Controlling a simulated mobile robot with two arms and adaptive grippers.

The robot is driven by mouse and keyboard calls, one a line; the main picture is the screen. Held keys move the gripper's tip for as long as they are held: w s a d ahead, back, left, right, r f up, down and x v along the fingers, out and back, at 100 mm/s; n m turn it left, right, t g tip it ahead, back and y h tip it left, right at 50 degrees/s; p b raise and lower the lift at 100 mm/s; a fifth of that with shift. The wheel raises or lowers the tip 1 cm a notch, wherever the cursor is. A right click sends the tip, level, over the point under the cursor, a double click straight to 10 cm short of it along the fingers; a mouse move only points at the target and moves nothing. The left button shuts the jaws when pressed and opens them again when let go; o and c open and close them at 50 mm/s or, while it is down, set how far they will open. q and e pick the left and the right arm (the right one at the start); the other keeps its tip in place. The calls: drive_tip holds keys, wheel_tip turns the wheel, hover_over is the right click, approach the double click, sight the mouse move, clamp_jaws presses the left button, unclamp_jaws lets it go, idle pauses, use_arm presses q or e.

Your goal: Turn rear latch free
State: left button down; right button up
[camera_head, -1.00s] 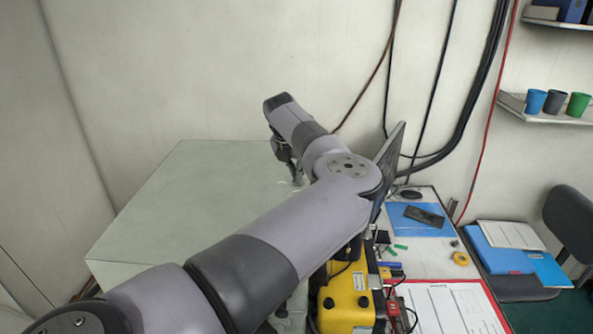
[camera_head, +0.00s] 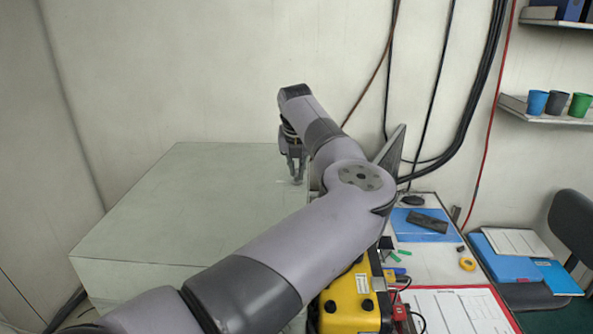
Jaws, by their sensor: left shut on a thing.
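A large pale grey-green box (camera_head: 190,205) with a flat top stands at the left against the wall. My left arm reaches across its right side. My left gripper (camera_head: 297,178) points down at the rear right part of the box top, with its fingers close together. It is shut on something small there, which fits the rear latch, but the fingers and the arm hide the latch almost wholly. I cannot tell how the latch is turned. My right gripper is not in view.
A yellow device (camera_head: 350,300) stands close to the right of my forearm. A dark upright screen (camera_head: 392,150) stands behind my wrist. The desk at right holds a blue folder (camera_head: 413,230), yellow tape (camera_head: 467,264) and a red clipboard (camera_head: 450,308). Cables hang on the wall.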

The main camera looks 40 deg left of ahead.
use_arm(q)
drive_tip(key=c, duration=1.7)
unclamp_jaws()
drive_tip(key=v, duration=1.2)
drive_tip(key=shift+d, duration=0.1)
